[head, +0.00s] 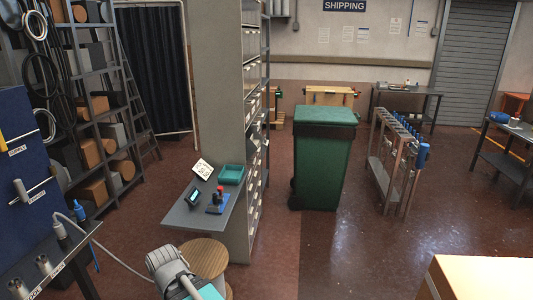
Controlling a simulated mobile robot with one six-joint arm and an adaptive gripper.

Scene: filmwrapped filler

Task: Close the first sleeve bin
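A tall grey shelving unit (218,90) stands left of centre in the head view. Its right face holds a column of pale bins (252,105), seen nearly edge-on. I cannot tell which one is the first sleeve bin, or whether any bin stands open, because the angle is steep and labels are too small to read. My gripper is not in view. A grey and teal arm part shows at the bottom edge, left of centre.
A side shelf (185,212) carries a teal tray (231,174) and small devices. A round wooden stool (205,257) stands below it. A green wheeled bin (322,165) and a metal rack (385,165) stand to the right. Open floor (340,255) lies in front of them.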

